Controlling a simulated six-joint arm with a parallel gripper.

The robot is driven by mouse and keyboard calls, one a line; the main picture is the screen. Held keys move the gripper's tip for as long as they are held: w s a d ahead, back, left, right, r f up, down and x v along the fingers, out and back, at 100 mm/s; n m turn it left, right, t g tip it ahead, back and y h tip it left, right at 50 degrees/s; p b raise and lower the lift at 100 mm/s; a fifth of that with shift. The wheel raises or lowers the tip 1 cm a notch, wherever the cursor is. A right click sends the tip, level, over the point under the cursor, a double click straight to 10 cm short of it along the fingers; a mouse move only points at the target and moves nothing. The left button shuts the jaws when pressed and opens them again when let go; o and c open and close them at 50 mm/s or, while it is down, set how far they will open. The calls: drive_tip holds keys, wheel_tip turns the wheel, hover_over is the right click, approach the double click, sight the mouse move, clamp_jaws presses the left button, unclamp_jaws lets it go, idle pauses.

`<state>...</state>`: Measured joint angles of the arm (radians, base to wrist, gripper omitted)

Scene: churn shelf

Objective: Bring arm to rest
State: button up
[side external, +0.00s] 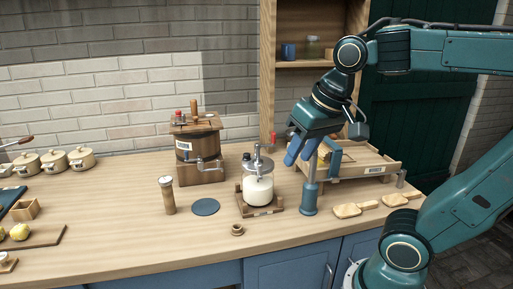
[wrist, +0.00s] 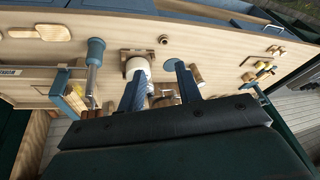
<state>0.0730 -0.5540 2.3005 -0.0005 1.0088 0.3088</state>
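My gripper (side external: 299,155) hangs over the right half of the wooden counter (side external: 120,240), pointing down. It also shows in the wrist view (wrist: 161,65). Its two blue fingers stand apart with nothing held between them. An upright metal post with a blue base (side external: 309,203) stands just below the gripper in the side view; I cannot tell whether they touch. A glass jar churn with white contents (side external: 258,188) stands on a wooden base to the left of the gripper. The wrist view shows the white jar (wrist: 138,68) partly hidden behind a finger.
A wooden churn box (side external: 199,152), a wooden cylinder (side external: 168,196), a blue disc (side external: 205,207) and a small wooden ring (side external: 237,230) are left of my gripper. A wooden tray (side external: 375,169) and paddles (side external: 350,209) are on the right. A shelf (side external: 304,63) stands behind.

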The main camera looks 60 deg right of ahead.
drive_tip(key=s+f+n, duration=0.1)
drive_tip(key=s+a+f+n, duration=0.1)
drive_tip(key=n, duration=0.1)
drive_tip(key=s+f+n+t, duration=0.1)
drive_tip(key=s, duration=0.1)
drive_tip(key=shift+a, duration=0.3)
drive_tip(key=shift+o, duration=0.5)
